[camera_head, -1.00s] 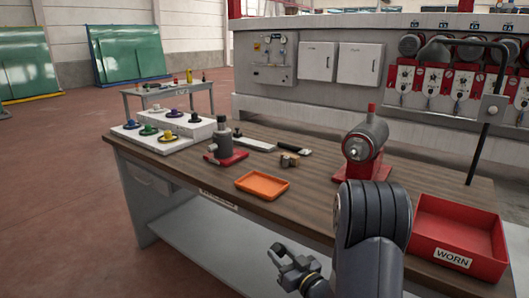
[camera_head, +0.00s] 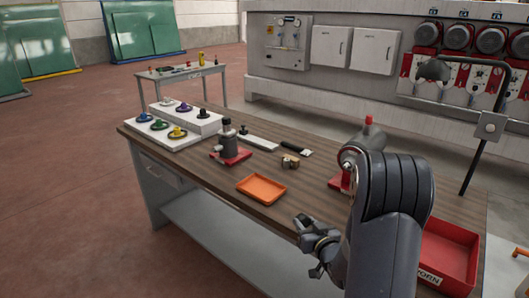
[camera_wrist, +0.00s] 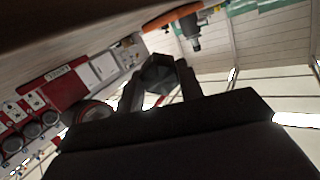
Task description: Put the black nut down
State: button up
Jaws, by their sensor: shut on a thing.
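My gripper (camera_head: 302,222) shows in the head view at the near edge of the bench, below and to the right of the orange tray (camera_head: 262,189). In the wrist view, its two fingers (camera_wrist: 160,82) are shut on a dark, six-sided piece, the black nut (camera_wrist: 161,72). The nut is too small to make out clearly in the head view. The orange tray looks empty and lies flat on the bench. Its orange edge also shows at the top of the wrist view (camera_wrist: 172,17).
On the wooden bench (camera_head: 285,208) stand a grey fixture on a red base (camera_head: 229,148), a small brass-coloured block (camera_head: 290,161) and a grey-and-red spindle unit (camera_head: 352,160). White stepped blocks (camera_head: 195,123) hold coloured pieces at the left. A red WORN bin (camera_head: 450,258) is at the right.

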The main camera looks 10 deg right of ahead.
jog(key=d+m+g+h, duration=0.2)
jog(key=d, duration=0.1)
jog(key=d+m+g+h, duration=0.1)
jog(key=d+g, duration=0.1)
jog(key=shift+f+h, duration=0.3)
jog(key=shift+h, duration=0.1)
jog(key=s+d+m+g, duration=0.1)
jog(key=s+m+g, duration=0.1)
jog(key=g, duration=0.1)
jog(key=s+d+m+g+h, duration=0.1)
jog(key=g, duration=0.1)
jog(key=shift+s+d+r+m, duration=0.25)
jog(key=shift+s+d+m, duration=0.05)
jog(key=shift+s, duration=0.05)
jog(key=s+a+r+m+g+y, duration=0.3)
jog(key=s+a+r+g, duration=0.3)
jog(key=s, duration=0.6)
jog(key=shift+a+r+m+g, duration=0.3)
jog(key=shift+a+m+g, duration=0.25)
jog(key=shift+m, duration=0.25)
jog(key=shift+w, duration=0.1)
